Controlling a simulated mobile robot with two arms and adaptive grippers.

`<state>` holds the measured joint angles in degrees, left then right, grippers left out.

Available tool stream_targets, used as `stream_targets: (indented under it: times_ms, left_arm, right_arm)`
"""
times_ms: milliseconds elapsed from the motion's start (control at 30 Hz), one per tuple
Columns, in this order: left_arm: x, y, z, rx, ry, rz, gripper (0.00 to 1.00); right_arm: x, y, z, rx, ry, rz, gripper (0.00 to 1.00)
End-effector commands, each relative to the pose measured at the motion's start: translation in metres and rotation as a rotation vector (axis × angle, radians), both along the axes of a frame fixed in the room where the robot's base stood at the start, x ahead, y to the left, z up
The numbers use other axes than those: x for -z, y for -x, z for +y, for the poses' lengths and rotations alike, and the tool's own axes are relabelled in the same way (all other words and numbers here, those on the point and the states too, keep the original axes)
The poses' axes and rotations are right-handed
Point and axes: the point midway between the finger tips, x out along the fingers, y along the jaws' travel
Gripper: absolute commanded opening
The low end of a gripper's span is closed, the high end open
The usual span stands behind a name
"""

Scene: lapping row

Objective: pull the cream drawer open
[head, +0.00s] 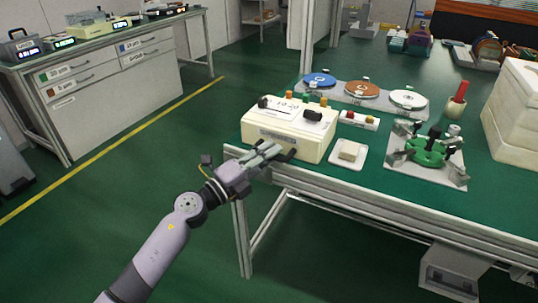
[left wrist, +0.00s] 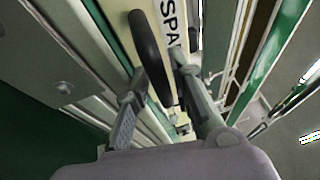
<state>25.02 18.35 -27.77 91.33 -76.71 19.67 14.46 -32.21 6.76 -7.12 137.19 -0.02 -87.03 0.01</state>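A cream box (head: 290,131) with dark knobs on top stands at the table's near left edge. In the left wrist view, a cream front (left wrist: 178,25) carries black letters, "SPA" readable, and a thick black handle (left wrist: 147,42); I take this front to be the cream drawer. My left gripper (head: 279,152) is in front of the box's near face. In the left wrist view its two fingers (left wrist: 160,88) are apart, with the handle's lower end showing between them. I cannot tell whether they touch it. My right gripper is not in view.
A white dish with a block (head: 349,153) lies right of the box. Behind are a small box with coloured buttons (head: 359,120) and several discs on a plate. A green fixture (head: 430,148) stands further right. The floor left of the table is clear.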

Motion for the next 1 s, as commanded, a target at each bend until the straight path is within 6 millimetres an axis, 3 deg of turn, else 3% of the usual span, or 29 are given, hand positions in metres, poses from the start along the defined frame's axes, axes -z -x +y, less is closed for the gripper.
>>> stream_targets:
  times_ms: [267, 600, 1000]
  left_arm:
    - [-0.0004, -0.0011, -0.0010, 0.000, 0.000, 0.000, 0.21]
    - [-0.0002, -0.0009, -0.0007, 0.000, 0.000, 0.000, 0.00]
    - [0.0002, -0.0008, -0.0005, 0.000, -0.001, 0.000, 0.00]
  right_arm:
    - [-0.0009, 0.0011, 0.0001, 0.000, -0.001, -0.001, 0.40]
    - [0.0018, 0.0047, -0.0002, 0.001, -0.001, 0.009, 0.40]
    - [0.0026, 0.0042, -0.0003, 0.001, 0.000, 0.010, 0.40]
